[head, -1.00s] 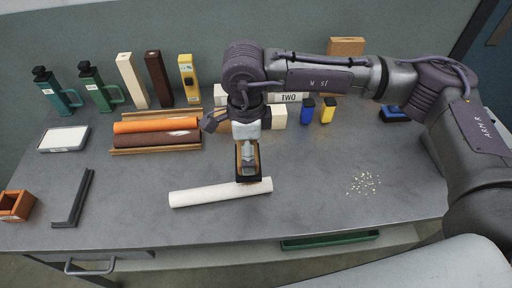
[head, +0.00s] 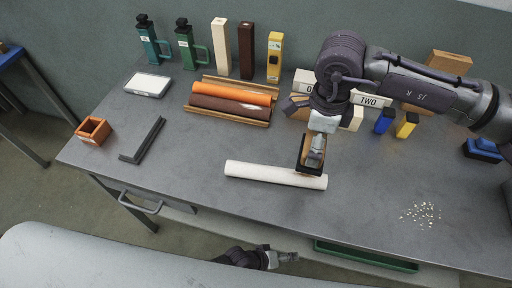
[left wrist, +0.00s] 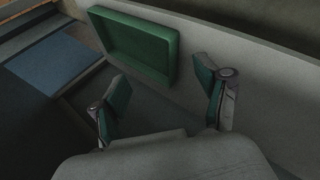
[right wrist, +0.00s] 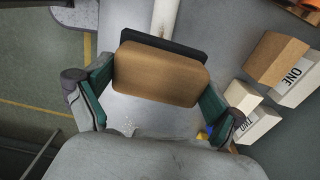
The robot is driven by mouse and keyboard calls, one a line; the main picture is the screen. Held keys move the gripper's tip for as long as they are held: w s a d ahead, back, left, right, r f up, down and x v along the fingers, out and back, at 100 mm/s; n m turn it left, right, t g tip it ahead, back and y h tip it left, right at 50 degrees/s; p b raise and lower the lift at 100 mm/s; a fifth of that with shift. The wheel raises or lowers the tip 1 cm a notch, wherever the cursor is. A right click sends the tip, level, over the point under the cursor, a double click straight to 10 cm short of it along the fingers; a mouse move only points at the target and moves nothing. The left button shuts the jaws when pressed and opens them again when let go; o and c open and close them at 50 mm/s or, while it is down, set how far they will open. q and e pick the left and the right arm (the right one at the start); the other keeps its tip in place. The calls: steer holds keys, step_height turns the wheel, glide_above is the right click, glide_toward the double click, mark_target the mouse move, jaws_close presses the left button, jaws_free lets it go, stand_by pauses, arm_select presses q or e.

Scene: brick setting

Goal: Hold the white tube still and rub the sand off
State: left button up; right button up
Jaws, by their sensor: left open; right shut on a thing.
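The white tube (head: 262,173) lies on the grey table near its front edge; part of it shows at the top of the right wrist view (right wrist: 166,16). My right gripper (head: 316,150) is shut on a brown block (right wrist: 160,75) with a black pad (right wrist: 160,44) on its far side. The block is at the tube's right part; I cannot tell whether the pad presses on it. My left gripper (head: 284,257) is low in front of the table, away from the tube. It is open and empty in the left wrist view (left wrist: 163,98). No sand can be made out on the tube.
Pale grains (head: 421,215) lie scattered at the table's right. Orange (head: 232,93) and brown rolls lie on a wooden rack behind the tube. A black angle piece (head: 143,140) lies left. A green tray (head: 366,257) sits below the table's front edge, near my left gripper.

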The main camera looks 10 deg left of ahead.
arm_select(q)
steer(key=s+d+r+g+h, duration=0.2)
steer(key=s+d+r+g, duration=0.25)
steer(key=d+r, duration=0.6)
step_height(320, 180, up, 29)
steer(key=m+t+y, duration=0.2)
steer(key=m+y, duration=0.8)
steer(key=m, duration=1.1)
glide_above(257, 169)
steer(key=s, duration=0.1)
steer(key=f, duration=0.7)
steer(key=w+f, duration=0.1)
steer(key=f, duration=0.3)
steer(key=shift+w+f, duration=0.1)
steer(key=shift+f, duration=0.1)
jaws_close()
